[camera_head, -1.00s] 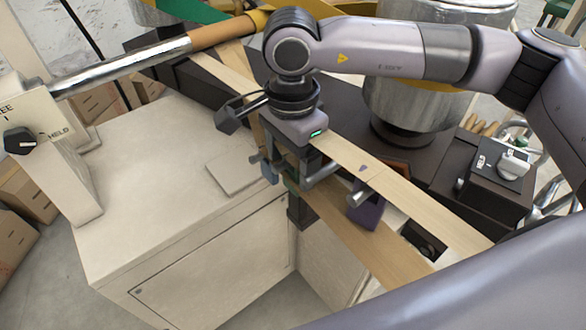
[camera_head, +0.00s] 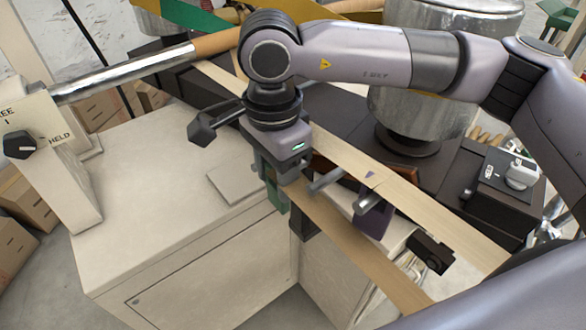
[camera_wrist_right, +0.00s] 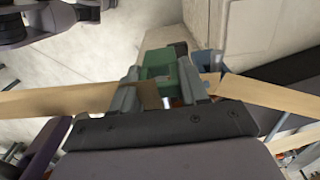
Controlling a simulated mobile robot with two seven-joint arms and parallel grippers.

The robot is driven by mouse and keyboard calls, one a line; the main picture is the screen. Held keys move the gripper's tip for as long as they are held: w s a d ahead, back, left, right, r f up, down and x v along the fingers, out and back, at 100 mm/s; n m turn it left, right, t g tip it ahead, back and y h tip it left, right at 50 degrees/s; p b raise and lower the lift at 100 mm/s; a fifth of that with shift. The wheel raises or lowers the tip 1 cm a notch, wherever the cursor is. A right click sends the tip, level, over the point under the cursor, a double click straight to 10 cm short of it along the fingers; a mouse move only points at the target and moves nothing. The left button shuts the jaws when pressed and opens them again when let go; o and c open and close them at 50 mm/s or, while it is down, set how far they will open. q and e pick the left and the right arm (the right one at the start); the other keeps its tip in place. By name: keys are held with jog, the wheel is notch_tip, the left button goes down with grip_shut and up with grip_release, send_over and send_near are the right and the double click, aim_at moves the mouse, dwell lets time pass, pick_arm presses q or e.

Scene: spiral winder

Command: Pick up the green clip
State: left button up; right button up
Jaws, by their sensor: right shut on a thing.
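The green clip (camera_wrist_right: 172,68) is between the fingers of my right gripper (camera_wrist_right: 168,88) in the right wrist view, close to a tan paper strip (camera_wrist_right: 50,100). In the head view, a little of the green clip (camera_head: 276,196) shows below my right gripper (camera_head: 274,176), at the cabinet's edge. The right gripper is shut on the green clip. The fingers hide much of the clip, and I cannot tell whether it still touches the strip. My left gripper is not in view.
A purple clip (camera_head: 374,218) sits on the strips to the right. A blue clip (camera_wrist_right: 208,62) is close beside the gripper. A metal cylinder (camera_head: 418,100) stands behind. The pale cabinet top (camera_head: 140,200) is mostly clear, with a roller (camera_head: 140,72) above.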

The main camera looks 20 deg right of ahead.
jog(key=s+a+r+b, duration=0.1)
jog(key=s+a+b, duration=0.2)
jog(key=a, duration=1)
jog(key=shift+s+a, duration=0.35)
jog(key=shift+s, duration=0.65)
jog(key=s+a, duration=0.3)
jog(key=a, duration=0.5)
jog(key=shift+r, duration=0.15)
dwell(1.2)
